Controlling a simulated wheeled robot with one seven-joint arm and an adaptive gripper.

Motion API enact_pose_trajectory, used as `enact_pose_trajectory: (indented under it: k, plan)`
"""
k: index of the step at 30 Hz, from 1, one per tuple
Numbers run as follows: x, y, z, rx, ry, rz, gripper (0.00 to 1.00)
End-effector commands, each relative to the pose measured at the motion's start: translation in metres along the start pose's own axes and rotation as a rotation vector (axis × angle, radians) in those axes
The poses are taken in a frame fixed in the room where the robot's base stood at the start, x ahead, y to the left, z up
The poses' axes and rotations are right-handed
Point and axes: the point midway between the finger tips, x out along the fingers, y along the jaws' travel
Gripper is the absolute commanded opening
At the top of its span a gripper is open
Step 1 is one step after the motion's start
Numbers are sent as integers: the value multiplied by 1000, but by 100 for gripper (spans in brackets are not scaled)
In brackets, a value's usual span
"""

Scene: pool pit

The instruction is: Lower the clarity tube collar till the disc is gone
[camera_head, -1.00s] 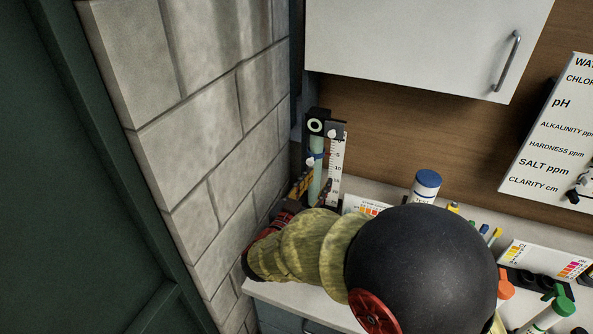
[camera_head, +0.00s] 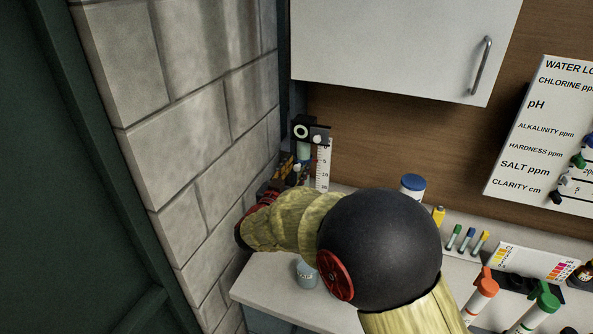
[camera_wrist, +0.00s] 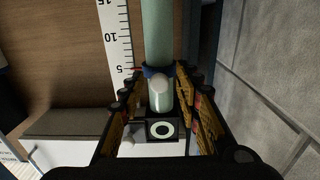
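The clarity tube (camera_head: 303,152) is pale green and upright beside a white numbered scale (camera_head: 323,165). Its black top block with a white ring (camera_head: 301,131) shows in the head view. In the wrist view, which looks inverted, the tube (camera_wrist: 157,30) carries a blue collar (camera_wrist: 152,71) with a pale round knob (camera_wrist: 160,84), close to the scale's 5 mark. My gripper (camera_wrist: 160,80) has its fingers apart, one on each side of the collar and knob. I cannot tell if they touch. The disc inside the tube cannot be made out. In the head view my gripper (camera_head: 283,180) hides the lower tube.
A block wall (camera_head: 210,150) stands close on the left. A white cabinet (camera_head: 400,45) hangs above. On the counter (camera_head: 262,283) are a blue-lidded tub (camera_head: 412,186), a small bottle (camera_head: 306,275) and several markers to the right. A log board (camera_head: 540,140) is on the back wall.

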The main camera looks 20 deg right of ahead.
Motion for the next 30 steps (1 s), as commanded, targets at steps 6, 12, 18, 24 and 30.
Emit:
enact_pose_trajectory:
  k: [6,12,18,24,30]
  plan:
    - [4,0,0,0,-1,0,33]
    - [3,0,0,0,0,0,28]
    - [3,0,0,0,0,0,16]
    - [3,0,0,0,0,0,5]
    - [3,0,0,0,0,-1,0]
